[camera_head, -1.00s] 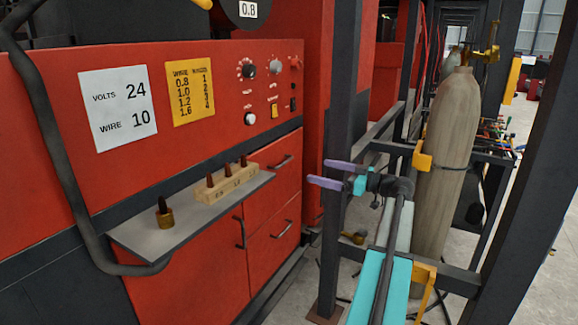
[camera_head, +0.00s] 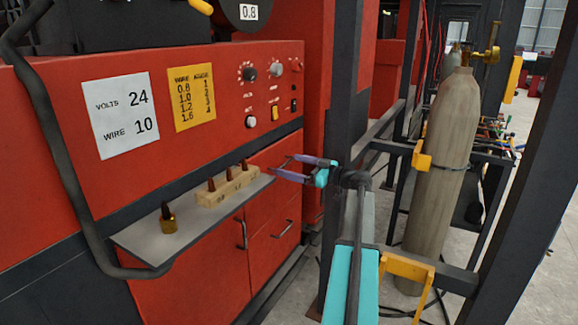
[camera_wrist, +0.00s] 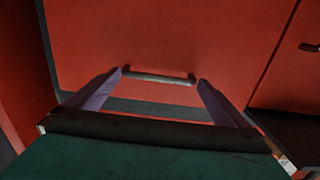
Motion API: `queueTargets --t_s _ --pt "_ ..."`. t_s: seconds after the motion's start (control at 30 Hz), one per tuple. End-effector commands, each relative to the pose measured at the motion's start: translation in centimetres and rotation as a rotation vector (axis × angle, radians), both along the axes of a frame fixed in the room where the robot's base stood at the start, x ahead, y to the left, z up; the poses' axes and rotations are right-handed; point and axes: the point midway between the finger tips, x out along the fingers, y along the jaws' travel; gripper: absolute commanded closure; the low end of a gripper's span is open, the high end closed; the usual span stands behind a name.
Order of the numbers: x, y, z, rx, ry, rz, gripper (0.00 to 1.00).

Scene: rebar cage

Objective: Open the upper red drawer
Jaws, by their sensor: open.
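The upper red drawer (camera_head: 284,194) is closed in the front of the red machine, right of the grey shelf. It fills the middle of the wrist view (camera_wrist: 165,38). Its dark bar handle (camera_wrist: 160,77) lies across the gap between my two purple fingertips in the wrist view. My gripper (camera_head: 281,166) is open in front of the drawer and hides most of the handle in the head view. I cannot tell whether the fingertips touch the handle. The lower drawer (camera_head: 270,249) below is closed, with its own handle (camera_head: 283,229).
A grey shelf (camera_head: 150,241) with a wooden nozzle block (camera_head: 225,188) and a brass piece (camera_head: 168,220) juts out left of the drawers. A dark upright post (camera_head: 343,120) stands close right of my gripper. A gas cylinder (camera_head: 440,165) stands farther right.

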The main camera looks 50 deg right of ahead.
Motion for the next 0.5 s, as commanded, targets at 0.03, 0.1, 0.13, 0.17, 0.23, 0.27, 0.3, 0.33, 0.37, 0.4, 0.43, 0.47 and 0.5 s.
queueTargets --t_s 0.03,0.1,0.13,0.17,0.23,0.27,0.3,0.33,0.37,0.4,0.43,0.47,0.5 --pt "0.32 0.08 0.04 0.0 0.0 0.001 0.0" --pt "0.53 0.14 0.01 0.0 0.0 0.001 0.0" --pt "0.58 0.15 0.0 0.0 0.0 0.001 0.0" --pt "0.61 0.16 0.0 0.0 0.0 0.0 0.0" --pt "0.63 0.17 -0.01 0.0 0.0 0.0 0.0" --pt "0.62 0.15 -0.02 0.0 0.0 0.0 0.0" --pt "0.61 0.15 -0.02 0.0 0.0 0.0 0.0" --pt "0.6 0.15 -0.01 0.0 0.0 0.0 0.0" --pt "0.59 0.15 -0.01 0.0 0.0 0.0 0.0" --pt "0.59 0.14 -0.01 0.0 0.0 0.0 0.0" --pt "0.58 0.14 -0.01 0.0 0.0 0.0 0.03" --pt "0.57 0.13 -0.01 0.0 0.0 0.0 0.08" --pt "0.58 0.12 0.0 0.0 0.0 0.0 0.15"
